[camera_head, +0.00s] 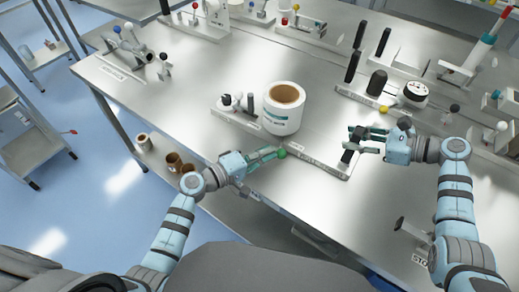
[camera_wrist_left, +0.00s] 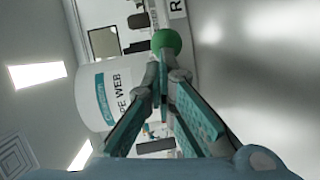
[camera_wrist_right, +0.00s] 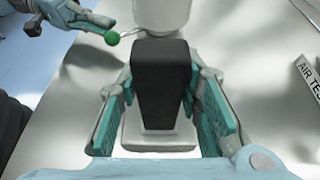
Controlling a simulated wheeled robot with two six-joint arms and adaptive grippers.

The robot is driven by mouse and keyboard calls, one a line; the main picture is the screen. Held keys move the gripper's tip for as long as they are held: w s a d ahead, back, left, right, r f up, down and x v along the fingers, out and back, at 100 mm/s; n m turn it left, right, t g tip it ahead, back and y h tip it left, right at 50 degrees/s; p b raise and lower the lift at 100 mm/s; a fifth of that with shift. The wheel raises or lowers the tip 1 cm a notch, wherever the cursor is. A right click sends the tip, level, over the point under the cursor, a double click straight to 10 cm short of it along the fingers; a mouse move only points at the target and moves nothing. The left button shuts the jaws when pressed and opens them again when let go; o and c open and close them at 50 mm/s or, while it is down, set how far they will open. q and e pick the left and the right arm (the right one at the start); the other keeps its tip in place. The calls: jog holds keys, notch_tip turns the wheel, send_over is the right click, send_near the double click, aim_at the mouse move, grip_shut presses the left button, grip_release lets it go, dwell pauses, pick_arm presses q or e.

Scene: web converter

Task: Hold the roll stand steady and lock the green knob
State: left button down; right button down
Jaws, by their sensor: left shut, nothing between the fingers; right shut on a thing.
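The green knob (camera_head: 281,153) sits at the left end of the low roll stand (camera_head: 318,165), by the table's front edge. It also shows in the left wrist view (camera_wrist_left: 166,42) and the right wrist view (camera_wrist_right: 112,38). My left gripper (camera_head: 272,155) is shut and empty, its fingertips right at the knob; I cannot tell whether they touch it. My right gripper (camera_head: 357,142) is shut on the black block (camera_wrist_right: 160,85) at the stand's right end, one finger on each side. A large white roll (camera_head: 283,118) stands upright behind the stand.
A small fixture with a labelled base (camera_head: 237,118) is left of the roll. Black posts (camera_head: 376,84) and a round gauge (camera_head: 415,92) stand behind my right gripper. Small brown rolls (camera_head: 174,160) lie on the lower shelf.

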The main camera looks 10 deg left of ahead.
jog(key=shift+s+f, duration=0.2)
jog(key=shift+f, duration=0.25)
pick_arm(q)
jog(key=a, duration=0.3)
jog(key=shift+s+a+r, duration=0.35)
jog(key=shift+a, duration=0.05)
pick_arm(e)
jog(key=shift+d, duration=0.1)
pick_arm(q)
jog(key=v, duration=1)
jog(key=shift+s+d, duration=0.15)
jog(key=shift+s, duration=0.05)
jog(key=shift+w+f, duration=0.1)
pick_arm(e)
jog(key=shift+w+r, duration=0.2)
jog(key=shift+r, duration=0.1)
jog(key=c, duration=1.4)
grip_release()
jog(key=o, duration=0.3)
pick_arm(q)
jog(key=shift+d, duration=0.1)
pick_arm(e)
jog(key=shift+o, duration=0.2)
jog(key=shift+w+r, duration=0.1)
